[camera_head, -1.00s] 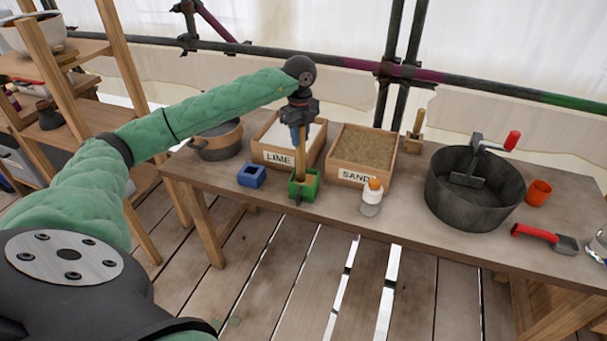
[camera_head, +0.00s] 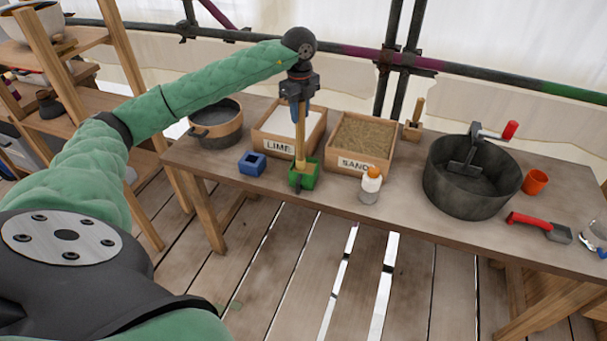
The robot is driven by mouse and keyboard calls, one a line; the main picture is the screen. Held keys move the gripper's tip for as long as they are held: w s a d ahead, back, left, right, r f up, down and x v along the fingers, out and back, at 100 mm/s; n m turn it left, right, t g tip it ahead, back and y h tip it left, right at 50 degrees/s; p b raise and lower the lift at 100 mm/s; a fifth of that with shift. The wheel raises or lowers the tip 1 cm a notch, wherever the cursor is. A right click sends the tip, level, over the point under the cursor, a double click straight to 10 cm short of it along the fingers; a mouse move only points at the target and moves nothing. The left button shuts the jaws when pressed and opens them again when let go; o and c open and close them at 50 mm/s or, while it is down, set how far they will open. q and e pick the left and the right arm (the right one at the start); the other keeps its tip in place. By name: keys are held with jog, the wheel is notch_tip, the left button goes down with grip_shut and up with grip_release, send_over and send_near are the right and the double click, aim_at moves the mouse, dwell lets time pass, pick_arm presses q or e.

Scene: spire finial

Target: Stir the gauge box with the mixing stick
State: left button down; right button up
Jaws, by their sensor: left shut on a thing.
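The gauge box I take to be the small green box (camera_head: 309,178) at the table's front edge, before the lime and sand boxes. A small blue box (camera_head: 252,164) stands to its left. My left gripper (camera_head: 297,103) is above the green box, pointing down and shut on the wooden mixing stick (camera_head: 300,140). The stick is about upright and its lower end goes into the green box, where the tip is hidden. My right gripper is not in view.
The LIME box (camera_head: 279,147) and SAND box (camera_head: 356,162) stand close behind. A white bottle with an orange cap (camera_head: 371,186) is to the right. A pot (camera_head: 217,128), a large dark mixing tub (camera_head: 470,190), an orange cup (camera_head: 535,182) and a red-handled scoop (camera_head: 540,226) share the table.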

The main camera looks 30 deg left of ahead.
pick_arm(q)
jog(key=shift+r+p, duration=1.35)
jog(key=shift+r, duration=1.8)
